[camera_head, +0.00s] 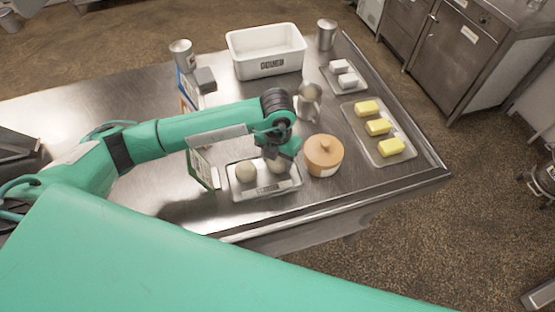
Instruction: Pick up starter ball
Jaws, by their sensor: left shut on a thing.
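Two pale round starter balls sit over a small metal tray (268,190) with a label on its front. The left starter ball (246,171) is free. The right starter ball (277,167) is under my left gripper (281,161), which points down and is shut on it. The gripper partly covers this ball. I cannot tell whether the held ball touches the tray. My right gripper is not in view.
A lidded tan pot (324,155) stands close to the right of the gripper. A metal jug (309,101) is behind it. A framed card (203,169) stands left of the tray. Butter blocks (378,127) lie at right, and a white bin (266,51) stands at the back.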

